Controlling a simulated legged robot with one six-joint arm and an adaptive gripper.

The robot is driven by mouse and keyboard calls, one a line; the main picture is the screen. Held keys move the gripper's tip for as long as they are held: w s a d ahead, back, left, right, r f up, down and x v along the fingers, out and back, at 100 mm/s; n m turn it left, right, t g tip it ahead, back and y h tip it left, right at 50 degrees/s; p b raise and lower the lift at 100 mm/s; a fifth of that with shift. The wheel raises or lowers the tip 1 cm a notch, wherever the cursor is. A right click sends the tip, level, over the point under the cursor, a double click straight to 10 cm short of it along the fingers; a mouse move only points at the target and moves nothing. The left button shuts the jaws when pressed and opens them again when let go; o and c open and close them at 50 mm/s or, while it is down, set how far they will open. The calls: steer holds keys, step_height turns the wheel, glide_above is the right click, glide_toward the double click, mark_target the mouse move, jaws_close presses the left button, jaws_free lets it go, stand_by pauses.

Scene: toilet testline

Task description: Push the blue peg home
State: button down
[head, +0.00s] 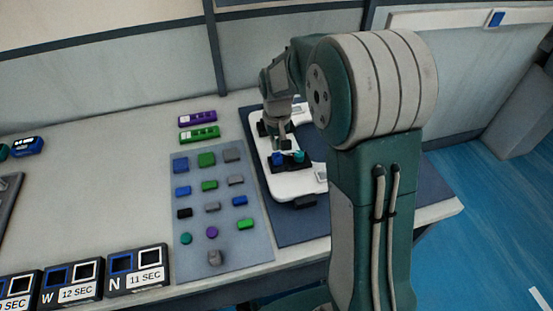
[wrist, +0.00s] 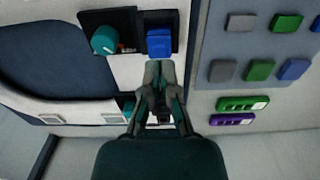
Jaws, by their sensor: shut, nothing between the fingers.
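The blue peg (head: 278,158) stands in a black holder on the white curved piece (head: 287,186). In the wrist view the blue peg (wrist: 159,43) has a square top and sits just beyond my fingertips. A round teal peg (wrist: 105,40) is beside it in a neighbouring black holder; it also shows in the head view (head: 299,156). My gripper (wrist: 158,68) is shut and empty, pointing down close to the blue peg. I cannot tell whether the fingertips touch it, nor how deep it sits.
A grey-blue mat (head: 222,235) with several coloured blocks lies to the left. Purple (head: 197,119) and green (head: 199,134) bars lie behind it. Labelled black boxes (head: 137,271) stand at the table's front left. Another teal part (wrist: 128,106) is partly hidden by my gripper.

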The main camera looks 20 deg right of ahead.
mark_target(277, 154)
steer(key=shift+f, duration=1.35)
stand_by(0.6)
steer(key=shift+r, duration=0.1)
stand_by(0.4)
steer(key=shift+r, duration=3.95)
steer(key=shift+s+r, duration=0.1)
steer(key=shift+r, duration=0.05)
steer(key=s+r+t, duration=0.2)
steer(key=s+r, duration=0.3)
steer(key=s, duration=0.7)
steer(key=s+r+t, duration=0.3)
steer(key=s+r, duration=0.2)
steer(key=s, duration=0.7)
steer(key=shift+r+t, duration=0.25)
steer(key=shift+t, duration=0.05)
